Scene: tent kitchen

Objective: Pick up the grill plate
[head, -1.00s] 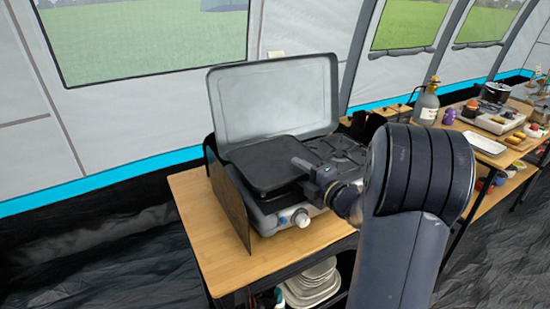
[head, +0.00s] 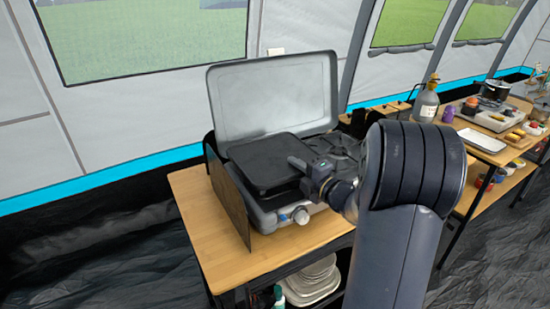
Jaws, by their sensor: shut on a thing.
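The grill plate (head: 262,163) is a flat black square plate over the left side of the camping stove (head: 270,217). It appears level or nearly so; whether it is clear of the stove is hard to tell. My gripper (head: 297,164) is shut on the plate's right edge, reaching in from the right. The fingertips are small and partly merged with the dark plate. The stove's grey lid (head: 272,97) stands open behind. The burner area (head: 338,150) on the right is partly hidden by my gripper and arm.
The stove stands on a wooden table (head: 192,197) with a dark side panel (head: 229,200) at its left. Stacked dishes (head: 316,280) sit on the shelf below.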

